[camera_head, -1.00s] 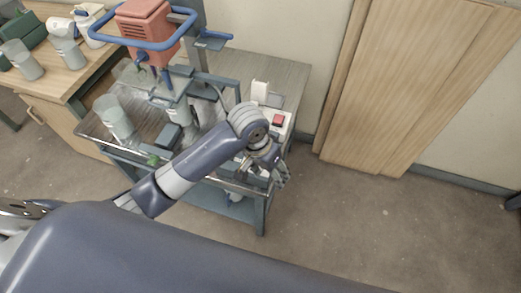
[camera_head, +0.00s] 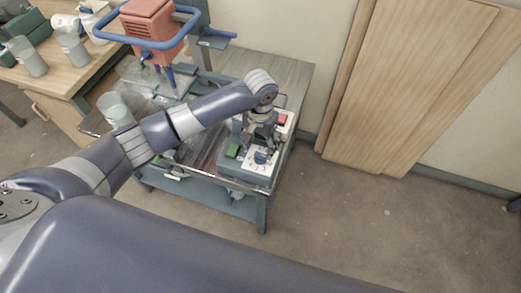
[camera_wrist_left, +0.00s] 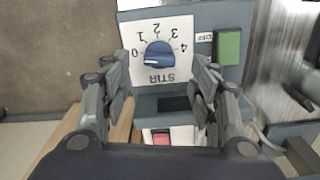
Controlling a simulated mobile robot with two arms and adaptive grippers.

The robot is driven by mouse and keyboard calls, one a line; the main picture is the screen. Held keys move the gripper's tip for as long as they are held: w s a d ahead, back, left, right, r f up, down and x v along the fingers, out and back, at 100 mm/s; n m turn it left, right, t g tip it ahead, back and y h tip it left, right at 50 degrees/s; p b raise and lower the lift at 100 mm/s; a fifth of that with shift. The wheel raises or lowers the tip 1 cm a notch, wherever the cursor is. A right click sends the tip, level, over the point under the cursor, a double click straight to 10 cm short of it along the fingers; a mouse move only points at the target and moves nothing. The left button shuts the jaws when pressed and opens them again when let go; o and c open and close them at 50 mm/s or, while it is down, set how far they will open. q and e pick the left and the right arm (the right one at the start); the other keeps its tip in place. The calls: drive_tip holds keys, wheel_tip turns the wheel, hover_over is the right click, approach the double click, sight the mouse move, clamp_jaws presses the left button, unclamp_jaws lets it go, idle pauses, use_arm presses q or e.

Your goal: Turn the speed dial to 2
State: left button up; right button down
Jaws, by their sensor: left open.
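The speed dial (camera_wrist_left: 159,54) is a blue knob on a white plate marked STIR, with numbers 0 to 4 around it. I cannot tell for sure which number the knob points to. In the head view the dial (camera_head: 260,158) sits on the front of the control box (camera_head: 243,170) on the cart. My left gripper (camera_wrist_left: 158,72) is open, its fingers on either side of the dial plate and apart from the knob. In the head view the left gripper (camera_head: 260,145) is just behind the dial. My right gripper is not in view.
A green button (camera_wrist_left: 229,47) marked OFF is beside the dial, close to one finger. A red switch (camera_wrist_left: 161,138) lies behind. The red mixer (camera_head: 152,25) with a blue ring guard and a clear cup (camera_head: 115,108) stand on the cart. Floor to the right is free.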

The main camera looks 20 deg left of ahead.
sight(261, 154)
use_arm(q)
drive_tip(key=shift+f, duration=2.2)
drive_tip(key=shift+c, duration=0.6)
drive_tip(key=c, duration=0.9)
